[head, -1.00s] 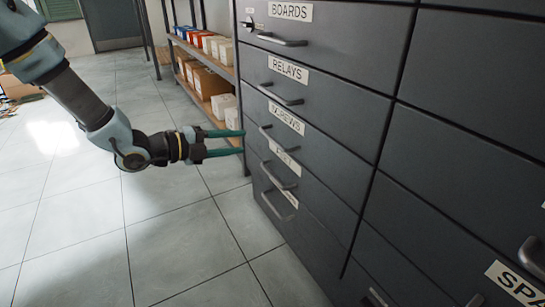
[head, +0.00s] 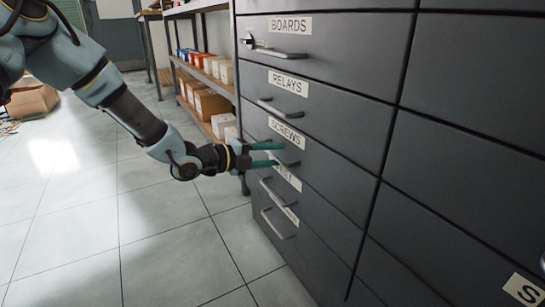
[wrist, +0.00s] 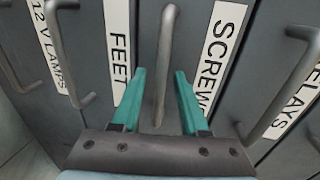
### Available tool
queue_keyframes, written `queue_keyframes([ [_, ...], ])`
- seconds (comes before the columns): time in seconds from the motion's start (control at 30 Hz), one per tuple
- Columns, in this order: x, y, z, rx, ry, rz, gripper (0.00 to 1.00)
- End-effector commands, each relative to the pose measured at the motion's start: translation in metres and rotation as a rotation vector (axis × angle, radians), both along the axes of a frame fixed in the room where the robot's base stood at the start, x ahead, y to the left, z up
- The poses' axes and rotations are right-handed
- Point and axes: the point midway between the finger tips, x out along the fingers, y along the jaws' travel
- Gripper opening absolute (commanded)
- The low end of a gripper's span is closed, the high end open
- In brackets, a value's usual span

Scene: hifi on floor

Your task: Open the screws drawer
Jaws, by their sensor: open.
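The screws drawer (head: 330,172) is in the dark grey cabinet, in line with the closed drawers around it. Its white SCREWS label (head: 288,132) is partly readable in the head view, and the label also shows in the wrist view (wrist: 222,55). The grey bar handle (wrist: 164,50) beside that label runs between my two teal fingers in the wrist view. My gripper (head: 274,154) is open at this handle, with one finger on each side and a gap visible to both. In the head view the fingers hide part of the handle.
The RELAYS drawer handle (head: 281,109) is above and the FEET label (head: 287,177) below. Lower handles (head: 279,224) also stick out. A shelf with boxes (head: 210,103) stands behind my gripper. The tiled floor (head: 160,250) to the left is clear.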

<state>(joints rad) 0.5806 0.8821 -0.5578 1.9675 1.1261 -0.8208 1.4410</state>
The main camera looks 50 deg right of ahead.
Motion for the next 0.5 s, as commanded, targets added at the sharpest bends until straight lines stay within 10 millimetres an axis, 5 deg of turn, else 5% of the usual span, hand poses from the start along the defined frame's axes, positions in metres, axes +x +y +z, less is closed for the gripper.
queue_keyframes([
  [0.17,0.0,0.0001,0.0001,0.0,0.0,0.0,0.43],
  [0.5,0.0002,0.0003,0.0001,0.001,0.0,0.0,0.05],
])
